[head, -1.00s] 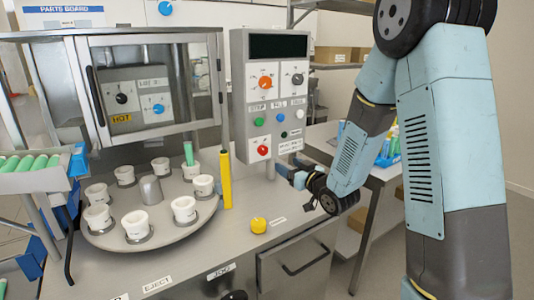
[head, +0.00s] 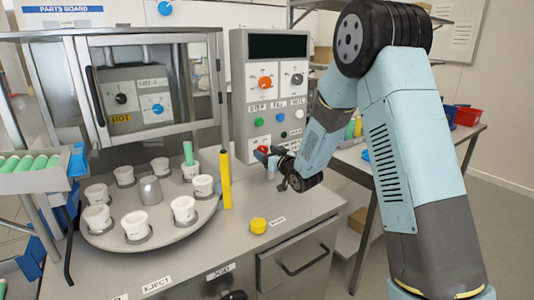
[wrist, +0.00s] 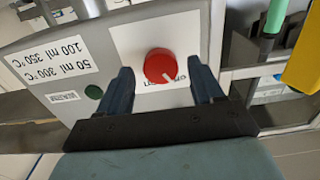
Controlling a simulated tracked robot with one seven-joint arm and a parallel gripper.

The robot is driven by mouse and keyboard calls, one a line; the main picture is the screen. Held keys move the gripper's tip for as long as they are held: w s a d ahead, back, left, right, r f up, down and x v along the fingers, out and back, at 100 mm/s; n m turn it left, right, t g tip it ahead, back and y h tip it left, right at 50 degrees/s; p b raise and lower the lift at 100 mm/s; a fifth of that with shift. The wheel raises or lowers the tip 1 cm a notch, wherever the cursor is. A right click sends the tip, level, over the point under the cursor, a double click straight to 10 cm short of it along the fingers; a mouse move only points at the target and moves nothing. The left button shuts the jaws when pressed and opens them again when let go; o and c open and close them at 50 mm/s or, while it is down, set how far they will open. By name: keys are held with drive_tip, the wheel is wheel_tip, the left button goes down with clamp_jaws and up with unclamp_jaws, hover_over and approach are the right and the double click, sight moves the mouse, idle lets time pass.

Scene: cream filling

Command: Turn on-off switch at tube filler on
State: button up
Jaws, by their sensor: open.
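The tube filler's grey control panel (head: 239,100) stands behind the round turntable in the head view. A red round switch knob (head: 263,149) sits low on this panel. In the wrist view the red knob (wrist: 155,62) is on a white plate with partly hidden lettering, and a white mark on it points to the lower right. My gripper (head: 270,157) is at the panel in front of the knob. In the wrist view my gripper (wrist: 160,72) is open, with one dark finger on each side of the knob. I cannot tell whether the fingers touch it.
An orange dial (head: 265,82), a white-plated dial (head: 298,79) and several small buttons sit above the knob. A yellow post (head: 225,180) stands close left of my gripper. The turntable (head: 100,238) carries several white cups. A yellow button (head: 258,225) is on the counter.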

drive_tip(key=shift+w+a, duration=0.2)
drive_tip(key=shift+w, duration=0.1)
drive_tip(key=c, duration=0.9)
drive_tip(key=shift+d, duration=0.2)
drive_tip(key=shift+c, duration=0.6)
drive_tip(key=shift+a, duration=0.15)
